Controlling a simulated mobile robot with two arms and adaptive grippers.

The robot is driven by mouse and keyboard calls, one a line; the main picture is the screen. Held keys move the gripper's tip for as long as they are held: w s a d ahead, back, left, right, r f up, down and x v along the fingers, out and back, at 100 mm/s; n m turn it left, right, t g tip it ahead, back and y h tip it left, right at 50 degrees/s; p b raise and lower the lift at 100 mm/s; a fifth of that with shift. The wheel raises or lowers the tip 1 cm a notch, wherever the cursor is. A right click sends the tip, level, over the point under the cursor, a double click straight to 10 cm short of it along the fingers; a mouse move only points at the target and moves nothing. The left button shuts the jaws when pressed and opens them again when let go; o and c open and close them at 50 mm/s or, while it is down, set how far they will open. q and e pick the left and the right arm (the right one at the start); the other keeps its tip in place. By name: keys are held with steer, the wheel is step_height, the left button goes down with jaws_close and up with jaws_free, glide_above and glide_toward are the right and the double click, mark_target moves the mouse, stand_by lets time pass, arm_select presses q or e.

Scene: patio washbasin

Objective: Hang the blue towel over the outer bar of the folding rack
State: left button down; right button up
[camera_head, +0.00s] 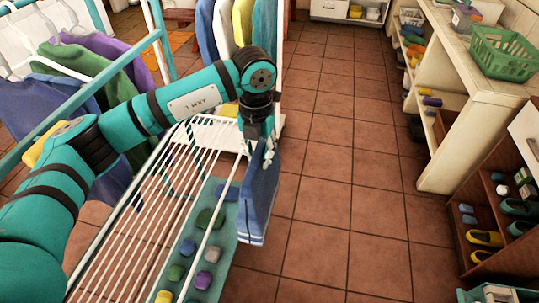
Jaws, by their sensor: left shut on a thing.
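The blue towel (257,205) hangs down, folded, from my left gripper (267,152). The left gripper is shut on its upper end. The folding rack (150,225), with white rods, stands below my left arm. The towel is at the right side of the rack, beside the outer bar (212,217). I cannot tell whether it touches the bar. My left arm hides part of the rack's far side. My right gripper is not in view.
A teal mat (230,210) with several coloured stones lies under the rack's right side. Clothes on hangers (75,75) are at the left, and several towels hang at the back. Shelves with a green basket (502,52) stand at the right. The tiled floor (345,200) between is clear.

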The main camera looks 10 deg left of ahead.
arm_select(q)
steer(key=a+b, duration=0.2)
steer(key=a, duration=0.7)
steer(key=shift+w+a+f, duration=0.35)
steer(key=shift+w, duration=0.05)
steer(key=shift+a, duration=0.1)
steer(key=shift+w+a+b, duration=0.15)
steer(key=shift+a+b, duration=0.5)
steer(key=shift+a, duration=1.5)
